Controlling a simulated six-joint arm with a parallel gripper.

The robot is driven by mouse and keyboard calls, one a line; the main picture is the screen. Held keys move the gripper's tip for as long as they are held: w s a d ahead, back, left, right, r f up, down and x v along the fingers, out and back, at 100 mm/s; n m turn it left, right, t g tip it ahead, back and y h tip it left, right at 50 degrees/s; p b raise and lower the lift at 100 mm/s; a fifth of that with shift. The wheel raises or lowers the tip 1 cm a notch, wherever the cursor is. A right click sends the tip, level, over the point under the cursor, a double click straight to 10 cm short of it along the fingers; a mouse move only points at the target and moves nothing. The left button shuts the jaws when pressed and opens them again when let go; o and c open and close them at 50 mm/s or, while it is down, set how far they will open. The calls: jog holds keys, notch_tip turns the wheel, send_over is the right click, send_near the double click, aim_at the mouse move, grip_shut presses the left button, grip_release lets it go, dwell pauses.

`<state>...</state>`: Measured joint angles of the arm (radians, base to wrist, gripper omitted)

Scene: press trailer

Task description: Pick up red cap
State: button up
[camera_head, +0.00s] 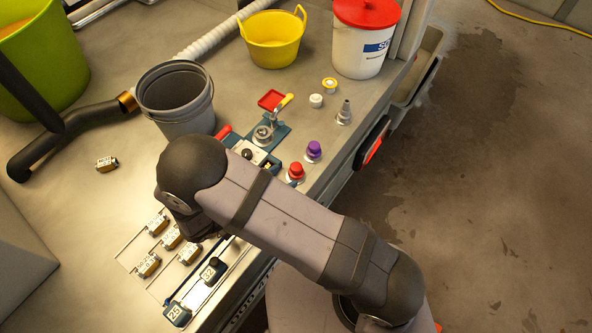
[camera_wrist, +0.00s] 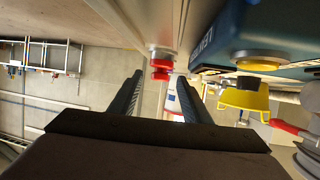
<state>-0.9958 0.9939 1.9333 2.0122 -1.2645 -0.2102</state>
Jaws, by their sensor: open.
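The red cap (camera_head: 296,170) sits upright on a small pale base near the bench's front edge, just beyond my arm in the head view. In the wrist view, the red cap (camera_wrist: 161,66) shows ahead, between the ends of my gripper's two dark fingers. My gripper (camera_wrist: 160,76) is open, with nothing held between the fingers. The cap appears some way beyond the fingertips; I cannot tell the exact gap. In the head view my own arm hides the gripper's fingers.
A purple cap (camera_head: 313,150) stands close behind the red cap. A blue press fixture (camera_head: 262,157) stands to its left, with a grey bucket (camera_head: 176,100) farther left. Labelled blocks (camera_head: 172,237) lie at the lower left. A white bucket (camera_head: 362,48) and yellow tub (camera_head: 272,42) stand behind.

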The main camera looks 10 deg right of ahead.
aim_at(292, 172)
jog(key=shift+p+x, duration=0.65)
jog(key=shift+x, duration=2)
jog(key=shift+a+f, duration=0.1)
jog(key=shift+c, duration=0.6)
jog(key=c, duration=0.8)
